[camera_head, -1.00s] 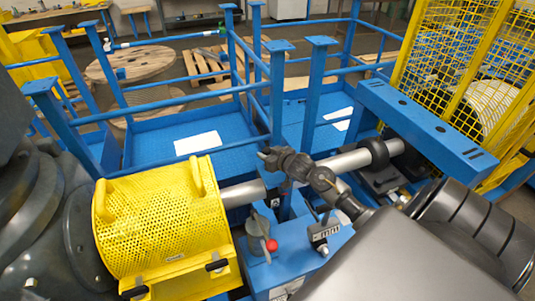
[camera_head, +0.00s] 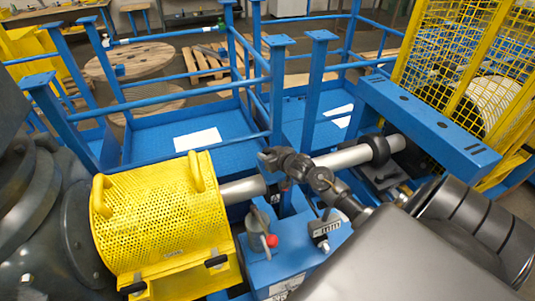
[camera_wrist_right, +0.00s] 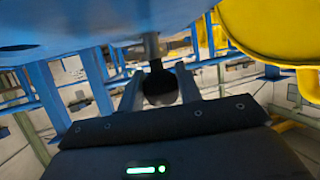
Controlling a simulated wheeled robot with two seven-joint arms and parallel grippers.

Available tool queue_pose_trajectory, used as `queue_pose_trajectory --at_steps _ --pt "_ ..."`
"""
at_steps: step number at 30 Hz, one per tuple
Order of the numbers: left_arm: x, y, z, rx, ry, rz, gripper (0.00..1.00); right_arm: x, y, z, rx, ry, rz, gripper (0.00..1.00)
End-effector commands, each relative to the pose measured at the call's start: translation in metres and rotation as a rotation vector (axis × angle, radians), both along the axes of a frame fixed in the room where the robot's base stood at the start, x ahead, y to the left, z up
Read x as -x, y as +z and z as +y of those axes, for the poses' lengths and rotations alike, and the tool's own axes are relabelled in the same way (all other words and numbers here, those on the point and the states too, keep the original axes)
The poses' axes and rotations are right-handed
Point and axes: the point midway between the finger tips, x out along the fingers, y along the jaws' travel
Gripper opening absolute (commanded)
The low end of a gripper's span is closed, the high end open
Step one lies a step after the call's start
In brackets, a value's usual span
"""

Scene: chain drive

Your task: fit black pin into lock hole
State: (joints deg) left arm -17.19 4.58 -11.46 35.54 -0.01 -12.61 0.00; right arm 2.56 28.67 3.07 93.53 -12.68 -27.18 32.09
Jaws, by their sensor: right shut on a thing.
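My right gripper (camera_head: 322,230) is over the blue stand (camera_head: 285,262), in front of my large grey wrist. In the right wrist view, its two pale fingers (camera_wrist_right: 160,80) are shut on the black pin. The black pin (camera_wrist_right: 160,88) shows there as a dark round body between the fingers, with a grey stem running up the picture toward a blue surface. In the head view the pin is small and mostly hidden. I cannot make out the lock hole, nor tell whether the pin touches it. My left gripper is not in view.
A lever with a red knob (camera_head: 272,241) stands on the blue stand, left of my right gripper. A yellow perforated guard (camera_head: 165,215) is further left. A steel shaft (camera_head: 350,157) and dark jointed coupling (camera_head: 290,163) lie behind. Blue railings (camera_head: 185,87) stand beyond.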

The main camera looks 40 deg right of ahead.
Motion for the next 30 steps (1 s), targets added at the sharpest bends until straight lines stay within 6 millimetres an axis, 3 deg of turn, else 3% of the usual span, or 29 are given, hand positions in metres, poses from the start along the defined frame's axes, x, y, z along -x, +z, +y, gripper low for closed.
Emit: queue_pose_trajectory --at_steps 20,21,26,30 --pt "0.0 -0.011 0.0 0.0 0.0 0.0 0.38 0.0 -0.017 0.0 -0.001 0.0 -0.001 0.08" --pt "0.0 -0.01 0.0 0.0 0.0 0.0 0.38 0.0 -0.016 0.0 -0.001 0.0 -0.002 0.4" --pt "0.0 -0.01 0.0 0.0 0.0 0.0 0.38 0.0 -0.016 0.0 -0.001 0.0 -0.001 0.6" --pt "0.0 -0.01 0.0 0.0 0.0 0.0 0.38 0.0 -0.016 0.0 -0.001 0.0 -0.001 0.6"
